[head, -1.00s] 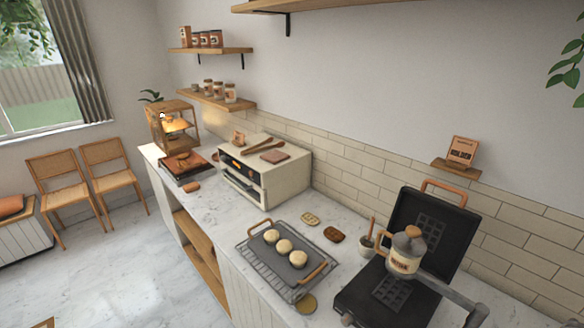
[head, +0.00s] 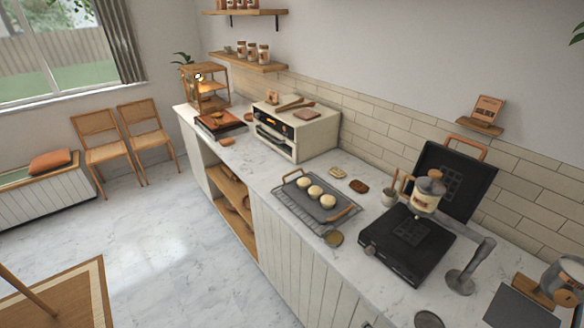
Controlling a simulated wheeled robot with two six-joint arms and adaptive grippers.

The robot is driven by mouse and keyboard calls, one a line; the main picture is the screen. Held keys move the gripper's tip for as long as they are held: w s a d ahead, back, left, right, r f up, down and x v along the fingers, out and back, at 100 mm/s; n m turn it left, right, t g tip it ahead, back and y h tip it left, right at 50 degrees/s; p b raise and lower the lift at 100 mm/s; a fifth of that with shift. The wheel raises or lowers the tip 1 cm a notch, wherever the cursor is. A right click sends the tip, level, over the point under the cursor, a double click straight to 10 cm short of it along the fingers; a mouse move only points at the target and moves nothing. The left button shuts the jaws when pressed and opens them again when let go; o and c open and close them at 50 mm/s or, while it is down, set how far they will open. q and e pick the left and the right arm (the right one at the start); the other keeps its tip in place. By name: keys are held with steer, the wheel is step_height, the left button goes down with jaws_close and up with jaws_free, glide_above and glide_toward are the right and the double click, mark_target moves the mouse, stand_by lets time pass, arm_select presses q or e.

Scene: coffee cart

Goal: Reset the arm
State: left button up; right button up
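Neither of my grippers shows in the head view, and no arm of mine can be made out. I cannot tell their pose or whether they hold anything. The view is filled by a long marble counter (head: 345,238) along a tiled wall. On it a black waffle iron (head: 405,246) stands with its lid raised. A cream batter canister (head: 425,192) with a wooden knob hangs above its lower plate, beside a grey stand (head: 461,281).
A wire rack (head: 308,212) carries a grey tray with three pale dough balls. A cream oven (head: 298,134) stands behind it. A wooden-handled metal pot (head: 562,280) is at bottom right. Chairs (head: 143,128) line the far wall; the floor (head: 160,230) at left is largely clear.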

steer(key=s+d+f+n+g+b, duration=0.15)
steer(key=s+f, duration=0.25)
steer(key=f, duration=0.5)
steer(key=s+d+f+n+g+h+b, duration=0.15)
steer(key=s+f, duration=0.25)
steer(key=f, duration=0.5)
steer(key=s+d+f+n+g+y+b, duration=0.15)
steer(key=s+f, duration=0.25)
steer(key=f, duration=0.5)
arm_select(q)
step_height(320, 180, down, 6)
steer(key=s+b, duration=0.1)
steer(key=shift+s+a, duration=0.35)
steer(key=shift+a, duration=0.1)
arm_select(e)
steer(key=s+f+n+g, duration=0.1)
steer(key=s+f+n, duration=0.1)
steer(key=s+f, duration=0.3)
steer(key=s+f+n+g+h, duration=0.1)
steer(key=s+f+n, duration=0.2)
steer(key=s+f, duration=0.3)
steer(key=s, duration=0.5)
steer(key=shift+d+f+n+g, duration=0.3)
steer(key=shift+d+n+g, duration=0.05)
